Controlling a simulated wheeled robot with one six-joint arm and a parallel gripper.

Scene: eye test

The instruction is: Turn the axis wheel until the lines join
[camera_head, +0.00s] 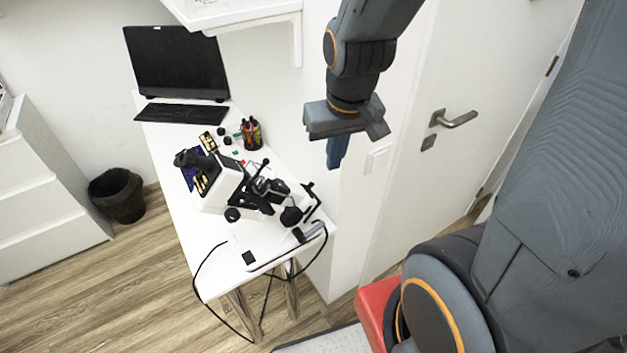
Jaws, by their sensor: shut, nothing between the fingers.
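My gripper (337,152) hangs at the upper middle, pointing down, with its blue fingers together and nothing held. It is apart from the white and black eye-test instrument (225,190), which stands on the white table to its lower left. The instrument has several black knobs, among them a round one on its side (232,214) and a larger one at the near end (291,216). I cannot tell which of them is the axis wheel. The lines are not visible from this view.
The narrow white table (217,277) also bears a monitor (177,62), a keyboard (180,113) and a pen holder (252,135). A black cable (207,300) hangs off its near end. A white door with a handle (455,119) is at right. A black bin (118,195) stands left.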

